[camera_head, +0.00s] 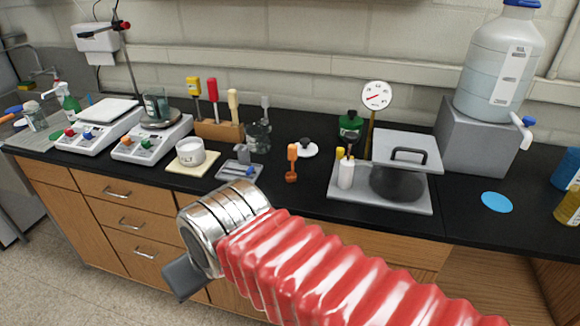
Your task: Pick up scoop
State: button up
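A small orange piece with an upright handle (292,160) stands on the black countertop near the middle; it looks like the scoop, but it is too small to be sure. My gripper (184,279) is in front of the drawers, below the counter edge, at the end of my silver wrist and red ribbed arm. Only a grey finger part shows. It is apart from the orange piece, lower and to its left. The wrist hides the rest, so whether it is open or shut does not show.
A grey tray (425,207) with a dark pot stands right of the orange piece. A small grey tray (226,175) and a white dish (190,152) are to its left. A wooden rack (220,131) holds several upright tools behind. Bare counter lies around the blue disc (497,202).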

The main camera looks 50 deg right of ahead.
aim_at(291, 176)
jog(key=i, duration=0.85)
jog(key=u, duration=0.05)
